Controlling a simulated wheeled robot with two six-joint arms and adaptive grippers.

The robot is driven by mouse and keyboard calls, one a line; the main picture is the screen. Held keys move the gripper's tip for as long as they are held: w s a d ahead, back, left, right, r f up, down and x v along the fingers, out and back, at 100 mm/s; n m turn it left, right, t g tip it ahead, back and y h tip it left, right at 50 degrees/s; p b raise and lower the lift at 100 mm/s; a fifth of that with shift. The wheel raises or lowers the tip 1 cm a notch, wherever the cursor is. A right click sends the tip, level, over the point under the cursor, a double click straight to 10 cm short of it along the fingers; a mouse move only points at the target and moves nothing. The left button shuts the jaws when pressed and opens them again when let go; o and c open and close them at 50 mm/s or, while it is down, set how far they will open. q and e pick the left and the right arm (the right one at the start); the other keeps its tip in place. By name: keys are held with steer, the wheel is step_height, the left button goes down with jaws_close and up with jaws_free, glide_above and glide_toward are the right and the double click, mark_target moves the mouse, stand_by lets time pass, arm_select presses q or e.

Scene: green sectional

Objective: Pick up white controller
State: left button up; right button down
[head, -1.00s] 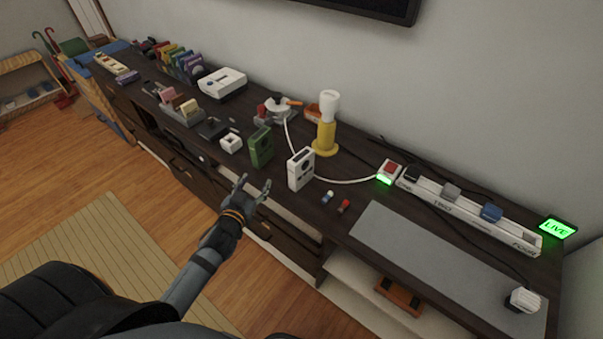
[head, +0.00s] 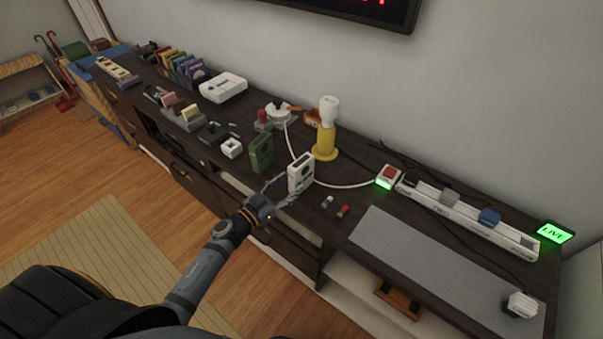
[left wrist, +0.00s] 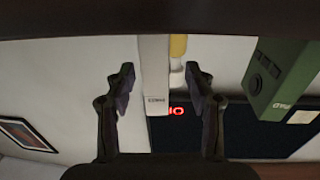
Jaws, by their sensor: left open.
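The white controller (head: 301,172) is a small upright white box with a round detail on its face, standing near the front edge of the dark cabinet top. In the left wrist view, its narrow side (left wrist: 154,85) shows between my two fingers, with a gap on each side. My left gripper (head: 283,191) is open at the front of the controller, with its fingertips beside the lower part. In the wrist view the fingers (left wrist: 160,90) stand apart. Whether a finger touches it cannot be told. My right gripper is not in view.
A similar green box (head: 262,152) stands close to the left. A yellow and white lamp-like object (head: 326,135) stands behind. Small red and blue items (head: 341,211) lie to the right. A white cable leads to a power strip (head: 460,215). A grey mat (head: 430,255) is bare in its middle.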

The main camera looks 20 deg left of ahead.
mark_target(301, 177)
arm_select(q)
steer(key=x, duration=0.5)
steer(key=shift+w+d+f, duration=0.2)
steer(key=shift+d, duration=0.2)
steer(key=shift+s+a, duration=0.1)
steer(key=shift+c, duration=0.2)
jaws_close()
